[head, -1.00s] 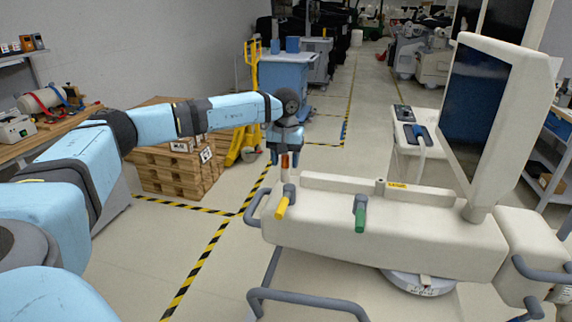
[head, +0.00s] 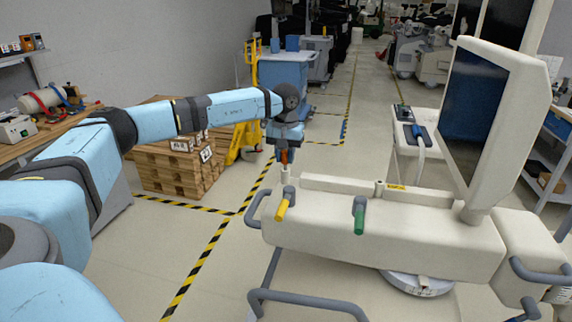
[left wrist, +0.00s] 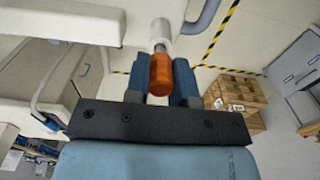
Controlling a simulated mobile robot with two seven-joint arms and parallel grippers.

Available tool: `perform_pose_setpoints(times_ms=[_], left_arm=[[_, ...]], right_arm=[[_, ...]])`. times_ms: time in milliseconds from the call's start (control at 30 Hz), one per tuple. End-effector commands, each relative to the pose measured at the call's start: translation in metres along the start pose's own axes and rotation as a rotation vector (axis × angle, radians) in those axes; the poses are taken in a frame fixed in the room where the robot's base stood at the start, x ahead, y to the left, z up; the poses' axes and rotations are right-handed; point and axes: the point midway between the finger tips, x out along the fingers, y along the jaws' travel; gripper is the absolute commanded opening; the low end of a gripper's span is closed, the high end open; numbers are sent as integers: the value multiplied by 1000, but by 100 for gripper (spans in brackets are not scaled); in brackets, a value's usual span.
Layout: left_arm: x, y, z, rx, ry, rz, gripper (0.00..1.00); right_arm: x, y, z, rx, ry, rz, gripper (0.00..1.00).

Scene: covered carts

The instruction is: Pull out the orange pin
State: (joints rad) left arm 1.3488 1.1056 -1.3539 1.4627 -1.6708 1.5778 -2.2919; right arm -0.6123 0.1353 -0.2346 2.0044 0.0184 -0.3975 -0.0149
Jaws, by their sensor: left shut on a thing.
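The orange pin (head: 284,157) is a short orange cylinder above the left end of the white cart top. In the left wrist view the orange pin (left wrist: 160,74) lies between the two blue fingers. A thin grey shaft (left wrist: 160,47) leads from it to a white cylindrical socket (left wrist: 159,28); I cannot tell how deep the shaft sits. My left gripper (head: 283,162) points down and is shut on the orange pin. In the head view the fingers partly hide the pin. My right gripper is not in view.
A yellow handle (head: 283,208) and a green handle (head: 359,219) stick out of the front of the white cart (head: 400,245). A large monitor (head: 488,125) stands at its right. Wooden pallets (head: 165,170) stand behind my left arm. The floor left of the cart is clear.

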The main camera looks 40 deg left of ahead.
Motion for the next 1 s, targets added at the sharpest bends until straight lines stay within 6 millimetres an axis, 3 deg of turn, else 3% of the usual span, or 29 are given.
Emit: perform_pose_setpoints(times_ms=[1000], left_arm=[[-41,0,0,0,0,-1,0]], right_arm=[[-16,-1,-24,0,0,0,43]])
